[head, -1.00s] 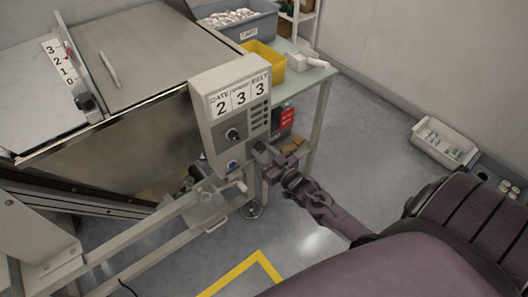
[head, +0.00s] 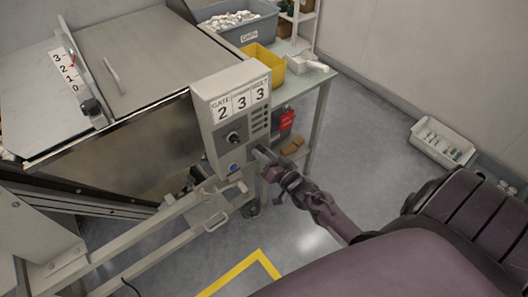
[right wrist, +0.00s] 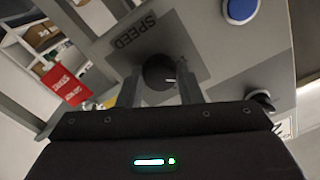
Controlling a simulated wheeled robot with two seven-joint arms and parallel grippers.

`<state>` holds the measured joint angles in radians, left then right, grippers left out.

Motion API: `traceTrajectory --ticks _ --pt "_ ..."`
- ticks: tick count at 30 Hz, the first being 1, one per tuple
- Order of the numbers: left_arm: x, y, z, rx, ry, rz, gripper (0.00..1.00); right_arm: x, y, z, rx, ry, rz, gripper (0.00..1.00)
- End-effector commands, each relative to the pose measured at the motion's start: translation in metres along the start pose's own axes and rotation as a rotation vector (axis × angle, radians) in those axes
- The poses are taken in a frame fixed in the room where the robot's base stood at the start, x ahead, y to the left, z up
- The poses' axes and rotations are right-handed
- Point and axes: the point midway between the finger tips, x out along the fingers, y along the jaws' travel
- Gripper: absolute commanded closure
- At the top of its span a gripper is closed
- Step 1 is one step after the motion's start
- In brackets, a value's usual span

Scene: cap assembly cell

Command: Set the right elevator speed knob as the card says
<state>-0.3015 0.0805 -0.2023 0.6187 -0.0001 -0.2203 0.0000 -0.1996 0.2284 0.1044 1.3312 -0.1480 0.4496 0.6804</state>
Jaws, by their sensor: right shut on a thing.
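The control box (head: 207,120) carries a card (head: 240,101) reading GATE 2, a smaller middle heading with 3, and BELT 3. In the right wrist view, a dark round knob (right wrist: 158,72) sits on a grey plate marked SPEED (right wrist: 135,30). Its white pointer line points right in that picture. My right gripper (right wrist: 160,88) is shut on this knob, one finger on each side. In the head view, my right gripper (head: 260,157) is at the box's lower right and hides the knob. My left gripper is not in view.
A second dark knob (head: 233,138) and a blue button (head: 233,168) are on the box close to my gripper. A metal handle frame (head: 215,222) stands below. A yellow bin (head: 263,62) and a grey caps bin (head: 262,25) stand behind.

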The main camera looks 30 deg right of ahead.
Motion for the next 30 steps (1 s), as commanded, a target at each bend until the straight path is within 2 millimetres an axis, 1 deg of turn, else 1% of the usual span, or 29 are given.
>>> traceTrajectory --ticks 1,6,18,24,30 --pt "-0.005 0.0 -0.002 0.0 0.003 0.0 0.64 0.0 -0.001 -0.001 0.049 -0.002 0.002 0.91" --pt "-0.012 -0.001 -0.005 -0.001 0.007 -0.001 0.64 0.0 -0.001 -0.001 0.21 -0.002 0.002 0.91" --pt "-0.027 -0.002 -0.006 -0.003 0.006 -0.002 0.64 0.0 -0.001 -0.001 0.577 -0.001 0.002 0.91" --pt "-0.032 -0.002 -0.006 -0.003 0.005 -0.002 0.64 0.0 -0.001 0.0 0.719 -0.001 0.003 0.91" --pt "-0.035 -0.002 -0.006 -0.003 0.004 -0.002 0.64 0.0 -0.001 0.0 0.815 -0.002 0.002 0.91"
